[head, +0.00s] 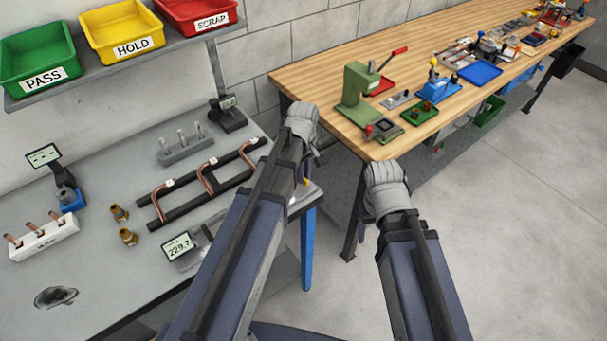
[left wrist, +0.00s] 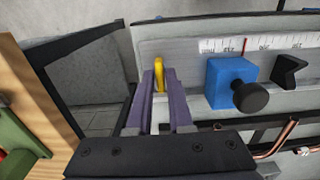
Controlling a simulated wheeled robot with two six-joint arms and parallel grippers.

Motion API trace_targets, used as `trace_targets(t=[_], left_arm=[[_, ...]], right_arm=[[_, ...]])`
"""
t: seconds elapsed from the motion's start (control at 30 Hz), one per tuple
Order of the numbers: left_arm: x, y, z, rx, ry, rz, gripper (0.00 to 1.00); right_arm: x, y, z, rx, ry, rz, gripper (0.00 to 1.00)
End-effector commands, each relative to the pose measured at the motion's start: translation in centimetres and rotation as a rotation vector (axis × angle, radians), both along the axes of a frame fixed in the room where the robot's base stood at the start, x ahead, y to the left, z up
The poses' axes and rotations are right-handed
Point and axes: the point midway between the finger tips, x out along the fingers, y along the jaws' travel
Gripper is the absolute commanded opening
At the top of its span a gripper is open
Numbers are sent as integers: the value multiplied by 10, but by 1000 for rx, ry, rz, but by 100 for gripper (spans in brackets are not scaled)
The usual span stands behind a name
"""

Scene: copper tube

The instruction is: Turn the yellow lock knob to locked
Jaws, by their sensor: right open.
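In the left wrist view, the yellow lock knob (left wrist: 159,73) is a thin upright piece at the left end of a grey rail. My left gripper (left wrist: 159,88) has its purple fingers on either side of it, and the knob fills the gap between the tips. To its right on the rail are a blue block (left wrist: 228,83) with a black round knob and a black pointed piece (left wrist: 289,71). In the head view, my left wrist covers most of this spot. My right gripper (head: 384,190) is open, over the floor gap, apart from everything; its fingers are mostly hidden.
The grey table (head: 100,210) holds a copper tube frame (head: 205,180), brass fittings (head: 128,237) and a display reading 229.7 (head: 179,247). A wooden bench (head: 350,130) with a green press (head: 357,88) stands to the right. Labelled bins (head: 122,30) sit on a shelf.

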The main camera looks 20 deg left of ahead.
Motion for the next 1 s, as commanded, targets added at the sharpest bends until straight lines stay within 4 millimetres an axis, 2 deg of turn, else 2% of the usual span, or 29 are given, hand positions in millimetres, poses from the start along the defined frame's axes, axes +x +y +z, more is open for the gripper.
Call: trace_targets(t=[0.03, 0.13, 0.17, 0.73, 1.0], left_arm=[[0, 0, 0, 0, 0, 0, 12], [0, 0, 0, 0, 0, 0, 1], [0, 0, 0, 0, 0, 0, 0], [0, 0, 0, 0, 0, -17, 0], [0, 0, 0, 0, 0, -154, 0]], right_arm=[[0, 0, 0, 0, 0, 0, 69], [0, 0, 0, 0, 0, 0, 69], [0, 0, 0, 0, 0, 0, 69], [0, 0, 0, 0, 0, 0, 69], [0, 0, 0, 0, 0, 0, 69]])
